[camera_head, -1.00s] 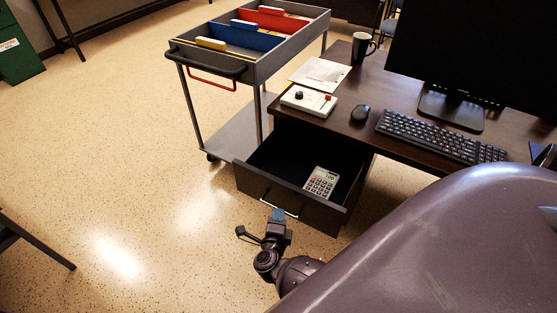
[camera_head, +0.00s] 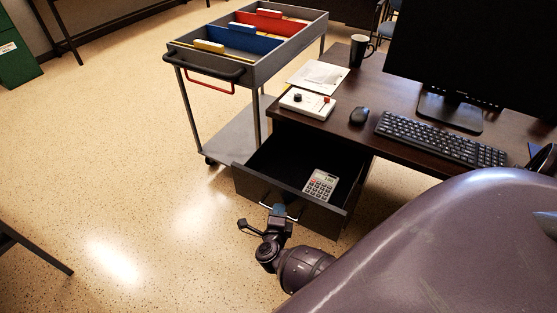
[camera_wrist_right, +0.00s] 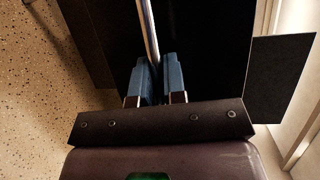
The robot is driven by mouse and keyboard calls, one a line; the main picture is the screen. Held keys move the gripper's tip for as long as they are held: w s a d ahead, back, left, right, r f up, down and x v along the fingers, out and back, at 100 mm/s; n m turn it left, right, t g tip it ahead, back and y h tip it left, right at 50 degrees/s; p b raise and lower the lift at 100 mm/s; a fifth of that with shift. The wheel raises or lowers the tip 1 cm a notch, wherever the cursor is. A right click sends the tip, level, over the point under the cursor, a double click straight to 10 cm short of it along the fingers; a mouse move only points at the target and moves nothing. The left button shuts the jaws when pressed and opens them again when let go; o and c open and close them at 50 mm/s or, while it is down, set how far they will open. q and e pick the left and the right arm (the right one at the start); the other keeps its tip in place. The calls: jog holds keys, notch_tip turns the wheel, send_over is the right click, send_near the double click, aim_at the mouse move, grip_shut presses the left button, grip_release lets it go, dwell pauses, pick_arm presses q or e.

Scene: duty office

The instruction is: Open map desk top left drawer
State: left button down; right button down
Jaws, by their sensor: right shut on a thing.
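The desk's top left drawer (camera_head: 283,205) is pulled out, and a grey calculator (camera_head: 320,184) lies inside it. A metal bar handle (camera_head: 268,206) runs along the drawer's dark front. My right gripper (camera_head: 278,210) is at this handle. In the right wrist view its two blue fingers (camera_wrist_right: 159,80) are closed about the silver bar handle (camera_wrist_right: 149,30), with the dark drawer front behind. My left gripper is not in view.
The dark desk top (camera_head: 385,130) carries a keyboard (camera_head: 440,138), a mouse (camera_head: 359,116), a monitor, a black mug (camera_head: 360,50), papers and a white control box (camera_head: 307,103). A grey file trolley (camera_head: 258,68) stands close left of the desk. The floor left of the drawer is clear.

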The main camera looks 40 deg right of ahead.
jog(key=s+a, duration=0.3)
jog(key=a, duration=0.5)
jog(key=shift+s+a, duration=0.15)
jog(key=shift+s, duration=0.1)
jog(key=c, duration=1.5)
grip_release()
